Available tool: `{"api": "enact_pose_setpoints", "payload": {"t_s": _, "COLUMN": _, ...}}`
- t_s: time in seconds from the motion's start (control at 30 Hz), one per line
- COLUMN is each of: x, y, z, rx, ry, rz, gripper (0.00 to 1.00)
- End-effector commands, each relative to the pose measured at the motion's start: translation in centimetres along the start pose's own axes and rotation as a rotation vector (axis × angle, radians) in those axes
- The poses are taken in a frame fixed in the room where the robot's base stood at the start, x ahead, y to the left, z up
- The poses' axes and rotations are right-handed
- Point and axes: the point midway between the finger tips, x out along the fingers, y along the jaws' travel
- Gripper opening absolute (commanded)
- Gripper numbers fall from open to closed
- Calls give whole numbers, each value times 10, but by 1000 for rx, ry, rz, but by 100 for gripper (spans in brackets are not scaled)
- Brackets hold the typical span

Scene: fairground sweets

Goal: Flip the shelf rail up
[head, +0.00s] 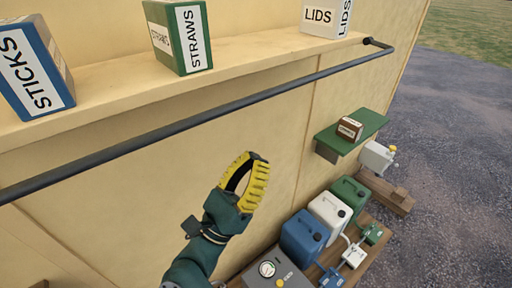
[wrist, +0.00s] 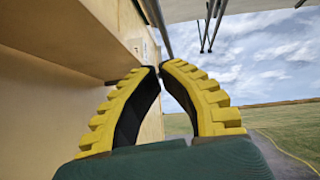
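The shelf rail (head: 215,118) is a long dark bar along the front of the wooden shelf (head: 110,80). A short bent arm joins it to a dark pivot at the shelf's right end. The rail stands out from the shelf, at or below its front edge in the picture. My gripper (head: 252,157), with yellow ribbed fingers and black inner pads, is below the rail in the head view, apart from it. In the wrist view the fingertips (wrist: 160,66) come together with nothing seen between them. The rail (wrist: 157,22) runs above and beyond them there.
On the shelf stand a blue STICKS box (head: 36,68), a green STRAWS box (head: 178,36) and a white LIDS box (head: 325,17). At lower right are a green side shelf (head: 368,127) with a small brown box, and several canisters (head: 304,237). The wall behind the gripper is bare.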

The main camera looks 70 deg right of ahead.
Motion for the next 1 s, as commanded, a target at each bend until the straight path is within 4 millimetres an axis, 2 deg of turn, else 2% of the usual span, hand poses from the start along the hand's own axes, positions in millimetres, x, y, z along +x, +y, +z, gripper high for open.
{"api": "enact_pose_setpoints", "payload": {"t_s": 0.03, "x": 16, "y": -1, "z": 3, "rx": 0, "ry": 2, "rz": -4, "gripper": 0}}
{"api": "enact_pose_setpoints", "payload": {"t_s": 0.2, "x": 54, "y": -2, "z": 3, "rx": 0, "ry": 1, "rz": -4, "gripper": 0}}
{"api": "enact_pose_setpoints", "payload": {"t_s": 0.3, "x": 75, "y": -1, "z": 3, "rx": -1, "ry": 0, "rz": -4, "gripper": 0}}
{"api": "enact_pose_setpoints", "payload": {"t_s": 0.4, "x": 87, "y": 0, "z": 17, "rx": 2, "ry": 0, "rz": 0, "gripper": 0}}
{"api": "enact_pose_setpoints", "payload": {"t_s": 0.6, "x": 98, "y": 0, "z": 28, "rx": 0, "ry": 0, "rz": 0, "gripper": 0}}
{"api": "enact_pose_setpoints", "payload": {"t_s": 1.0, "x": 98, "y": 0, "z": 28, "rx": -2, "ry": 0, "rz": 2, "gripper": 0}}
